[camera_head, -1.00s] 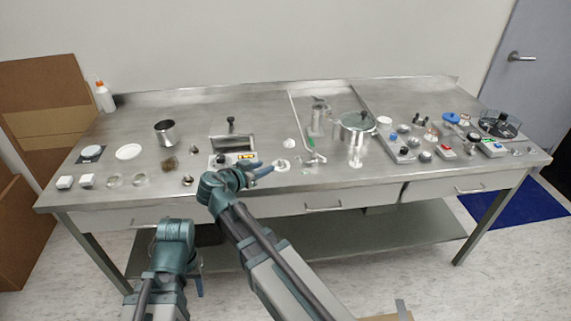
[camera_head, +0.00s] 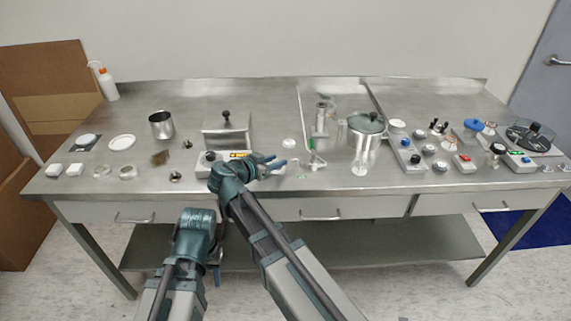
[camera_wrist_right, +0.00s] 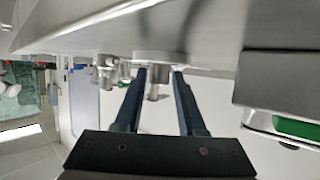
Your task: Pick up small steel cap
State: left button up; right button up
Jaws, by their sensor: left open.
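Two small round steel pieces, one at the back (camera_head: 187,144) and one nearer the front edge (camera_head: 175,176), lie on the left half of the steel table; I cannot tell which is the small steel cap. My right gripper (camera_head: 272,164) is low over the front of the table, right of both pieces. In the right wrist view its two blue fingers (camera_wrist_right: 158,92) are spread apart. A small steel cylinder (camera_wrist_right: 153,88) shows between and beyond them, not visibly gripped. My left gripper (camera_head: 217,274) hangs below the table's front edge, open, its fingers mostly hidden.
A steel box with a black knob (camera_head: 226,130) stands behind my right gripper. A steel cup (camera_head: 161,125) is left of it, and a lidded steel pot (camera_head: 366,146) is to the right. Several small devices crowd the table's right end. The back strip is mostly clear.

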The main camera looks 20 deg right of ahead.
jog(key=shift+w+d+f, duration=0.2)
jog(key=shift+d, duration=0.05)
jog(key=shift+a+r, duration=0.1)
jog(key=shift+a, duration=0.05)
grip_shut()
pick_arm(q)
jog(key=shift+d+f, duration=0.1)
jog(key=shift+d, duration=0.15)
pick_arm(e)
jog(key=shift+r, duration=0.1)
